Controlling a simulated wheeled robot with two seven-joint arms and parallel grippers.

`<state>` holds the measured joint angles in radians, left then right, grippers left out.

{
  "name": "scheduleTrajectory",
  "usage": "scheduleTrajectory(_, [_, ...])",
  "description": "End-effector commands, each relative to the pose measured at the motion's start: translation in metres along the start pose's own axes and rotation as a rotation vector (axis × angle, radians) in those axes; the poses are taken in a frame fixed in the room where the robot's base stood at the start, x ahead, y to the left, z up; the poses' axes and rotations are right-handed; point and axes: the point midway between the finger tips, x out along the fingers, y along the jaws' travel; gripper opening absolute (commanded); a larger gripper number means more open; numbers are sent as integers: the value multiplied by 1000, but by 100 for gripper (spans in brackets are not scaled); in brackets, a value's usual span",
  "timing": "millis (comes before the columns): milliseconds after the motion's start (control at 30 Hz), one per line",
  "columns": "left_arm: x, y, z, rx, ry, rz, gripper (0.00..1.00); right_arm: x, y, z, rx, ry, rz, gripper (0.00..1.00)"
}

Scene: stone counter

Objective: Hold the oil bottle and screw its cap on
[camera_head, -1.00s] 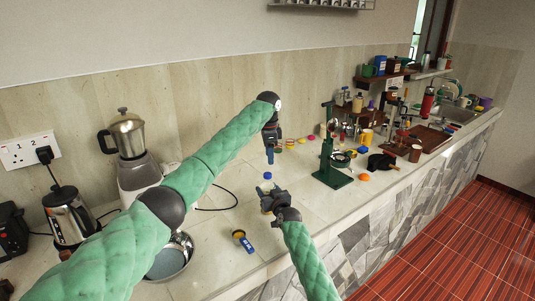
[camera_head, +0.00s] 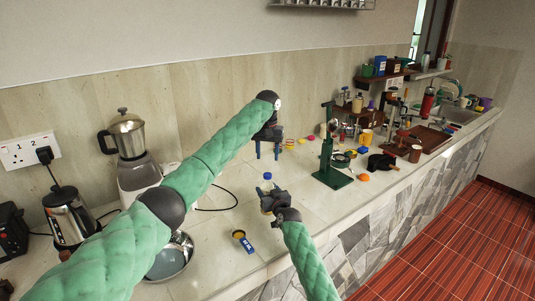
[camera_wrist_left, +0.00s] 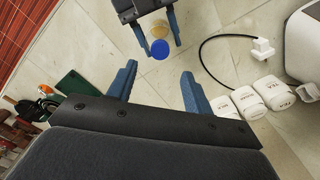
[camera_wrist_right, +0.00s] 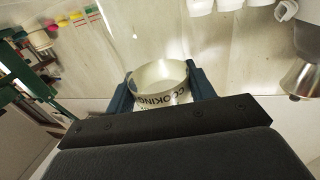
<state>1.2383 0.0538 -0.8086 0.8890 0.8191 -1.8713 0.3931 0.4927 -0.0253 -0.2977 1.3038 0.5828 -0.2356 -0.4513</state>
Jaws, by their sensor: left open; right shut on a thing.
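The oil bottle stands upright on the counter, mostly hidden by my right gripper (camera_head: 268,200). Its blue cap (camera_head: 267,176) shows above the gripper, over the bottle's neck; how tightly it sits I cannot tell. In the right wrist view the pale bottle (camera_wrist_right: 160,75) with "COOKING" lettering is between the blue fingers. My left gripper (camera_head: 268,150) is open and empty, fingers pointing down, above the cap and apart from it. In the left wrist view, the blue cap (camera_wrist_left: 159,49) lies beyond my open fingers, beside the tan bottle top (camera_wrist_left: 159,29).
A green stand (camera_head: 328,160) is right of the bottle. A small can with a blue label (camera_head: 245,243) lies in front. A metal bowl (camera_head: 172,258) and blender (camera_head: 127,135) are at left. White canisters (camera_wrist_left: 249,102) and a black cable (camera_wrist_left: 204,55) are near the wall.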

Motion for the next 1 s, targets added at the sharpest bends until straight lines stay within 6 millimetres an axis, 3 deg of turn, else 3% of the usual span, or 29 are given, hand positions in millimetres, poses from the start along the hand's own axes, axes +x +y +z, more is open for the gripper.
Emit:
scheduleTrajectory(567, [5,0,0,-36,-1,0,51,0,0,0,0,-1,0,0])
scheduleTrajectory(1000, [61,0,0,-35,-2,-1,51,0,0,0,0,0,0,0])
